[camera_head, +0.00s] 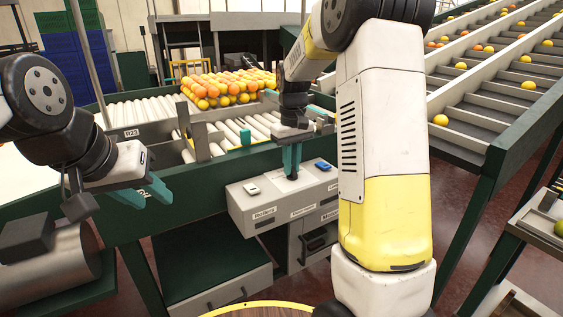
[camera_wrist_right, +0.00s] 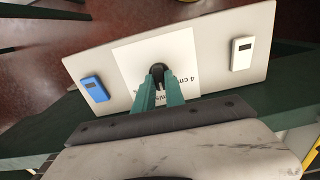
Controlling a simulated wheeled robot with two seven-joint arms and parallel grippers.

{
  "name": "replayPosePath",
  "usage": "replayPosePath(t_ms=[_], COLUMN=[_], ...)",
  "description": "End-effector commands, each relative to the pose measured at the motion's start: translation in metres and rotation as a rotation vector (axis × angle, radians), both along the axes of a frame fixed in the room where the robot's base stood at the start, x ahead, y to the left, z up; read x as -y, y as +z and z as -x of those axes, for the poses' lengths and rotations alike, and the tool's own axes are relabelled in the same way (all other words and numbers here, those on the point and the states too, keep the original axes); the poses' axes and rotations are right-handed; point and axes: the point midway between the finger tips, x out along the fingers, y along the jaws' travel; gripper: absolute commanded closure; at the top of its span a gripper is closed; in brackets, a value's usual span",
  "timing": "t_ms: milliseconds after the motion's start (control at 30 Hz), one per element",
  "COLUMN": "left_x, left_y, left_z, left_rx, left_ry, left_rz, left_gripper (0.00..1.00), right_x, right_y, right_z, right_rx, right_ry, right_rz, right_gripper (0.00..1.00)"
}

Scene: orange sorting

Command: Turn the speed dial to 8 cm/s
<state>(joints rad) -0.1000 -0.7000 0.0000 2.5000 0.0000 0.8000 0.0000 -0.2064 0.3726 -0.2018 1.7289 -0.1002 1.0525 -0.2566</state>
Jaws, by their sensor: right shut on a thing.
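The speed dial (camera_wrist_right: 158,72) is a small dark knob on a white label plate (camera_wrist_right: 130,52) in the right wrist view. Printed text on the plate is partly hidden by my fingers; "4 cm" can be read. My right gripper (camera_wrist_right: 158,82) is shut on the dial, its teal fingers at either side. In the head view, my right gripper (camera_head: 291,172) reaches down onto the top of the grey control box (camera_head: 262,208), and the dial is hidden there. My left gripper (camera_head: 147,194) is open and empty at the left, in front of the green conveyor frame.
A white switch (camera_head: 251,189) and a blue switch (camera_head: 322,165) flank the dial on the box. Rollers (camera_head: 235,135) and a heap of oranges (camera_head: 225,88) lie behind. My right arm covers the box's right side.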

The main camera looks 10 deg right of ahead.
Motion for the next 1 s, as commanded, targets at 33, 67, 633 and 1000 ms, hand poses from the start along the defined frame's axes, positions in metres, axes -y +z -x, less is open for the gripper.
replayPosePath(t_ms=[33, 67, 633, 1000], left_x=[0.0000, 0.0000, 0.0000, 0.0000], left_y=[0.0000, 0.0000, 0.0000, 0.0000], left_z=[0.0000, 0.0000, 0.0000, 0.0000], left_rx=[0.000, 0.000, 0.000, 0.000], left_ry=[0.000, 0.000, 0.000, 0.000], left_rz=[0.000, 0.000, 0.000, 0.000], left_gripper=[0.64, 0.64, 0.64, 0.64], right_x=[0.0007, 0.0009, 0.0025, 0.0037], right_y=[0.0011, 0.0011, 0.0013, 0.0013], right_z=[-0.0007, -0.0007, -0.0007, -0.0004], right_rx=[0.002, 0.002, 0.003, 0.003], right_ry=[-0.044, -0.073, -0.613, -0.896], right_rz=[0.000, 0.000, -0.001, 0.000], right_gripper=[1.00, 1.00, 1.00, 1.00])
